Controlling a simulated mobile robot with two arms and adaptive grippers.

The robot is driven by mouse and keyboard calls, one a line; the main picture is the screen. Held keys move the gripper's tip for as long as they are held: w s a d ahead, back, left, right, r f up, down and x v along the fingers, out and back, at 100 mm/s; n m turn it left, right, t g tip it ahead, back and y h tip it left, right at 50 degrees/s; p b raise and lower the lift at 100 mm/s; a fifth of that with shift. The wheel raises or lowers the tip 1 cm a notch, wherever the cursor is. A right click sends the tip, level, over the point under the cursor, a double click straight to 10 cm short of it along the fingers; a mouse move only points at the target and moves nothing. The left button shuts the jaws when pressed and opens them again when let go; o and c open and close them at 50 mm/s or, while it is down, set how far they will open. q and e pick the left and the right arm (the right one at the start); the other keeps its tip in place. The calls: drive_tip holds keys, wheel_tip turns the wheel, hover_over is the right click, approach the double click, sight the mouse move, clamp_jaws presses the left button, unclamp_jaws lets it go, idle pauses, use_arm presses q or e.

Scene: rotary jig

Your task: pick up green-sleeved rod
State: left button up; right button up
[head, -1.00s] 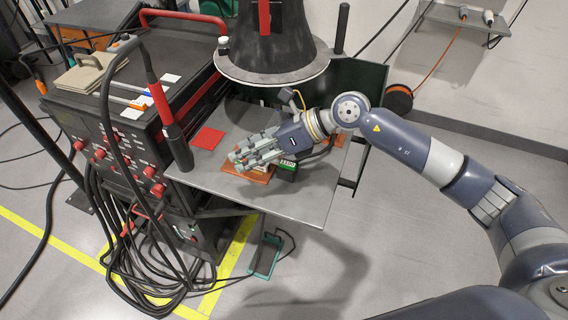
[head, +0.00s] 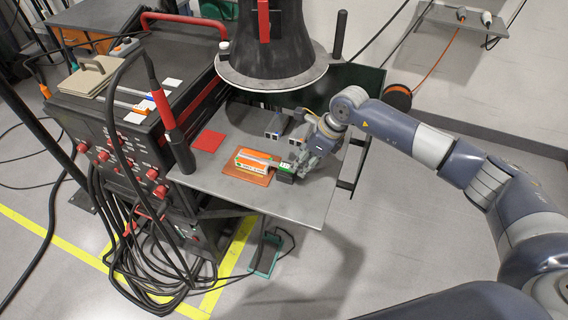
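A small green piece with white marks (head: 285,165) shows at the right end of an orange and white box-like holder (head: 252,164) on the metal table. It may be the green sleeve of the rod; a thin grey bar seems to run left from it along the holder's top. My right gripper (head: 296,165) is low over the table, right beside the green piece, pointing down and to the left. Its fingers overlap the green piece and a dark block below it, so I cannot tell whether they touch or grip it. My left gripper is out of view.
A red square (head: 208,140) lies flat on the table (head: 226,184). A large dark bell-shaped hood (head: 272,62) hangs above.

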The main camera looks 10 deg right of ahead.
drive_tip(key=shift+p+x, duration=0.5)
drive_tip(key=shift+x, duration=1.35)
clamp_jaws()
drive_tip(key=shift+r, duration=0.15)
